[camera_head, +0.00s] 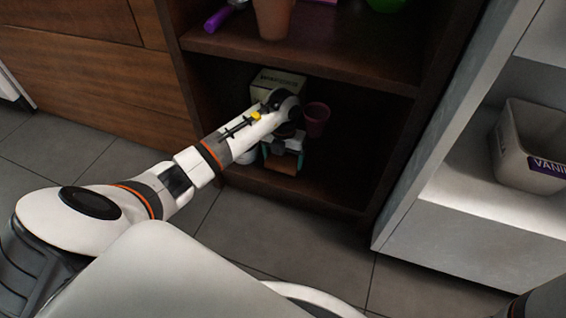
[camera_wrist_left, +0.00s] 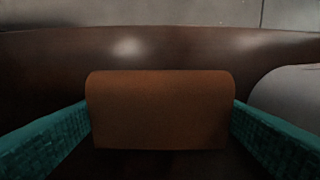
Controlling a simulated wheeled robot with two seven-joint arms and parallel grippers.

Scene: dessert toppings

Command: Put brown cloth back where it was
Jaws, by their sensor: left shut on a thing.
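The brown cloth (camera_head: 283,169) is a small brown block-like piece at the front of the lower shelf compartment. My left gripper (camera_head: 283,158) reaches into this compartment and is shut on it. In the left wrist view the brown cloth (camera_wrist_left: 160,110) fills the middle, with a teal finger against each side. A dark brown surface lies beyond it. I cannot tell whether the cloth touches the shelf. My right gripper is not in view; only a bit of my right arm shows at the bottom right corner.
The dark wooden shelf (camera_head: 325,198) holds a pale box (camera_head: 277,80) and a reddish cup (camera_head: 316,118) near my left arm. A terracotta-coloured cup (camera_head: 272,18) stands on the board above. A grey bin (camera_head: 520,150) sits on the white unit at right. Tiled floor lies in front.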

